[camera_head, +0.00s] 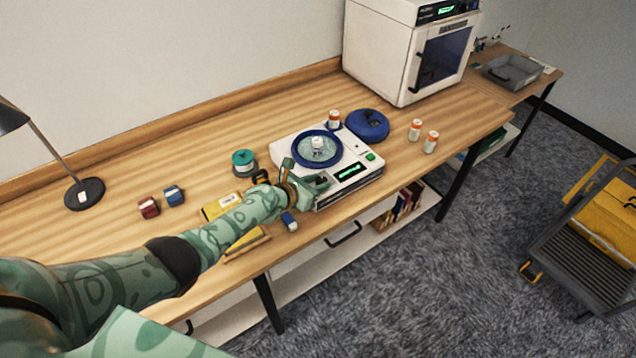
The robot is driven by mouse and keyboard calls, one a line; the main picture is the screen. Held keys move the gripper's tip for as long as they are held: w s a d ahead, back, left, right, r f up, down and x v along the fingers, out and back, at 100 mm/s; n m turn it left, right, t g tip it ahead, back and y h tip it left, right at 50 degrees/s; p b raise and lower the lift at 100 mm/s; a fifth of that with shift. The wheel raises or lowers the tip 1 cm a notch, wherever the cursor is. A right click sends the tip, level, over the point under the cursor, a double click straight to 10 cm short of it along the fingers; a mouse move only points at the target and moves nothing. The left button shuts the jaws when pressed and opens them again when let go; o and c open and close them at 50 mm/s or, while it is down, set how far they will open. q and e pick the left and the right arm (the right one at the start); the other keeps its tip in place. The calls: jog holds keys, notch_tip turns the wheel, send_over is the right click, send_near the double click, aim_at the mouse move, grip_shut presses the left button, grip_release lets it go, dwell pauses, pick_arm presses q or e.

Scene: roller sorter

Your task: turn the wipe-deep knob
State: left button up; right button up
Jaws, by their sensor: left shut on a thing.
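A white bench device (349,187) stands near the table's front edge. It has a blue ring (336,159) around a clear round top with a small white item (318,144) on it. Its front panel carries a lit green display (349,170) and a green button (370,156). My left gripper (312,184) is at the left end of that front panel, shut on what I take to be the wipe-deep knob, which its fingers hide. I cannot make out the knob's marking or angle. My right gripper is not in view.
A blue round lid (367,125) and white-orange jars (431,142) stand right of the device. A teal-topped jar (244,162), yellow box (219,207) and small red (148,207) and blue (173,195) blocks lie left. A white oven (395,60) stands behind.

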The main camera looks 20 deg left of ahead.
pick_arm(q)
jog(key=shift+w+a+m+g+h+b, duration=0.15)
jog(key=shift+a+m+g+h+b, duration=0.1)
jog(key=shift+m+g+h+b, duration=0.65)
jog(key=shift+m+h, duration=0.3)
jog(key=o, duration=1)
